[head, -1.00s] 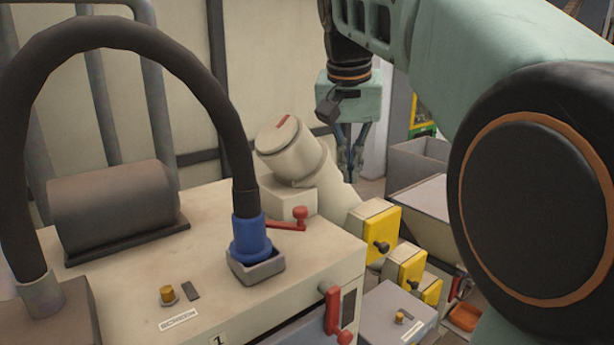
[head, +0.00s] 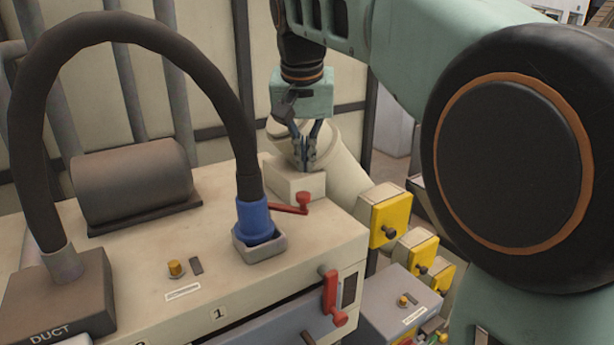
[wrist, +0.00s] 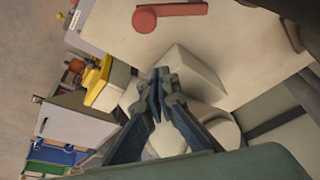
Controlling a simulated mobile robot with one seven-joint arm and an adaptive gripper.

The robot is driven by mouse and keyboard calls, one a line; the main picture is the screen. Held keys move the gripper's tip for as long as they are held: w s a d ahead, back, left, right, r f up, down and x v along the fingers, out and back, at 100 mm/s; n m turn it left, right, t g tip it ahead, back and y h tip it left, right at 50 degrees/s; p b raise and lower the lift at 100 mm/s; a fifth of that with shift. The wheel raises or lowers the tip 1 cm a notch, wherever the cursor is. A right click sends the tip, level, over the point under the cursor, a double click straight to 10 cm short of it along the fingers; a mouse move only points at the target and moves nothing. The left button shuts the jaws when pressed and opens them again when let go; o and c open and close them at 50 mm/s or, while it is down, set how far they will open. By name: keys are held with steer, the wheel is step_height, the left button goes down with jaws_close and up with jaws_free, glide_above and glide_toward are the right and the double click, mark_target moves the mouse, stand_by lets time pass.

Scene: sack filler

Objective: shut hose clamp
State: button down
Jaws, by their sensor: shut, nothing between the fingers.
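A red lever with a round knob (head: 303,199), which looks like the hose clamp, lies at a cream block (head: 296,184) on the machine top. Its arm points left towards the blue hose cuff (head: 254,220), which sits in a grey socket (head: 258,246) at the end of a black hose. My gripper (head: 305,166) is shut and empty, pointing down above or just behind the block, apart from the lever. In the wrist view my gripper (wrist: 158,82) overlaps the block (wrist: 185,75), and the red lever (wrist: 170,14) lies beyond the fingertips. The exact height is unclear.
A cream slanted pipe (head: 345,165) stands behind the gripper. Yellow boxes (head: 390,217) stand to the right. A red handle (head: 333,298) is on the machine's front. A dark cylinder (head: 130,185) is at left. The arching black hose (head: 130,25) spans the left side.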

steer(key=shift+s+f, duration=1.3)
steer(key=shift+s, duration=0.2)
steer(key=shift+s, duration=0.1)
